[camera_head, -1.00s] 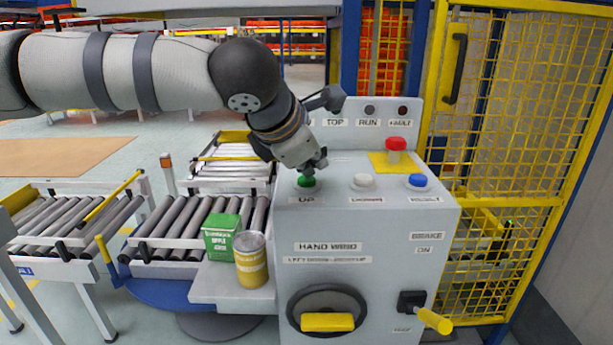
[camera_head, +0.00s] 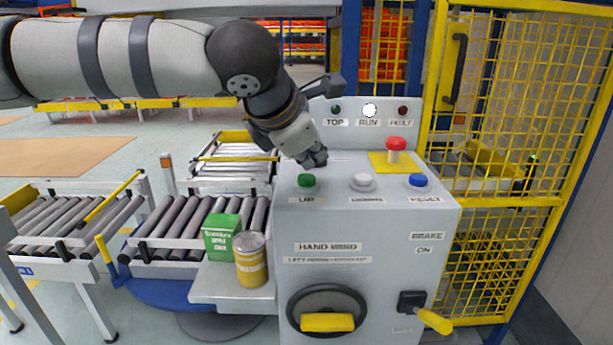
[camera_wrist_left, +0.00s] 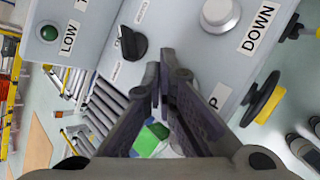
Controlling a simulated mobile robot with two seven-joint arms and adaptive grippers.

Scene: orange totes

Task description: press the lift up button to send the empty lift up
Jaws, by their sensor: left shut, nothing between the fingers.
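The green UP button (camera_head: 307,181) stands at the left of the grey console's top (camera_head: 335,170). My left gripper (camera_head: 318,160) is shut and empty, just behind and above the button, apart from it. In the left wrist view the closed fingers (camera_wrist_left: 160,88) hide the green button; part of its label and the white DOWN button (camera_wrist_left: 221,14) show. The lift (camera_head: 455,166), a roller platform with a yellow frame, is behind the yellow mesh, about level with the console top. No load is visible on it. The RUN lamp (camera_head: 369,110) glows white. My right gripper is not in view.
A white button (camera_head: 362,182), a blue button (camera_head: 418,181) and a red mushroom button (camera_head: 396,146) share the console top. A green box (camera_head: 221,238) and a yellow can (camera_head: 251,260) stand on a shelf at its left. Roller conveyors (camera_head: 185,222) lie beyond.

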